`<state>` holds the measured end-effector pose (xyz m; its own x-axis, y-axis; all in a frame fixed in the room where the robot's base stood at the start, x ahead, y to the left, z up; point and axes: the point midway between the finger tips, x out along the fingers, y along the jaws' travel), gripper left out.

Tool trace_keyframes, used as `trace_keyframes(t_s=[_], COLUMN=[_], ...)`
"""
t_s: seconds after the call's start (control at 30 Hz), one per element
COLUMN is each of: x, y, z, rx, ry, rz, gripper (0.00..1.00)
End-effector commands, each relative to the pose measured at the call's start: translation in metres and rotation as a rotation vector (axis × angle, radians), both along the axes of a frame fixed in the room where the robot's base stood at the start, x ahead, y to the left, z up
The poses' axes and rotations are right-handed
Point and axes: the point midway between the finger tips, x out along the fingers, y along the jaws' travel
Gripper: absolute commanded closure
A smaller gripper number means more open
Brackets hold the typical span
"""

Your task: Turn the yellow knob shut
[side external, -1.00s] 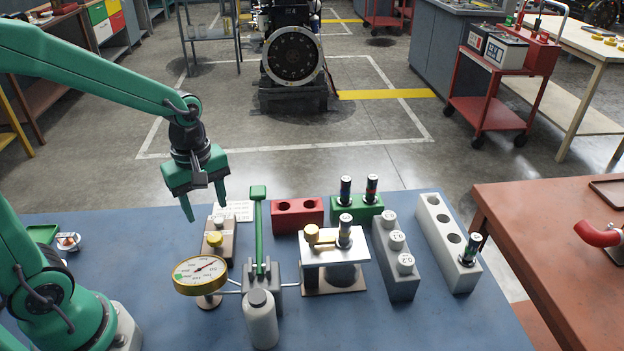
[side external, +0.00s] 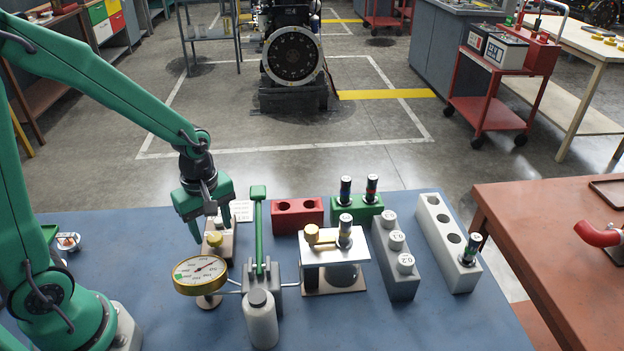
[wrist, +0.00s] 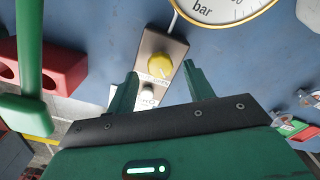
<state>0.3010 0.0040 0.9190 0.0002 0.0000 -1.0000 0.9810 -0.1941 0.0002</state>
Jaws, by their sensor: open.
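The yellow knob (side external: 216,234) sits on a small tan block (side external: 226,247) behind the pressure gauge. In the wrist view the knob (wrist: 159,67) shows just beyond and between my fingertips. My gripper (side external: 211,231) is open and points down over the block. In the side view the left finger overlaps the block's left side and the right finger is behind the knob. I cannot tell whether a finger touches the knob. The round gauge (side external: 199,272) has a gold rim.
A green upright lever (side external: 258,228) stands close to the right of the block, with a grey bottle (side external: 261,322) in front. A red block (side external: 297,215) with holes is behind it. The blue table is clear to the left of the gauge.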

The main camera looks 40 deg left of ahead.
Motion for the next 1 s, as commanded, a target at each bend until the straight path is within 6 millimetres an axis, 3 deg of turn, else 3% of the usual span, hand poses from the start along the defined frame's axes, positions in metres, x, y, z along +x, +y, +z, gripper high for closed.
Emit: trace_keyframes(t_s=[0.2,0.6,0.83,1.0], x=[-0.001,0.0,0.0,0.0], y=[0.0,0.0,0.0,0.0], z=[-0.016,-0.02,-0.019,-0.019], rx=[0.0,0.0,0.0,0.0], ry=[0.003,0.0,0.0,0.0], rz=[0.0,0.0,0.0,-0.003], gripper=[0.48,0.48,0.93,0.93])
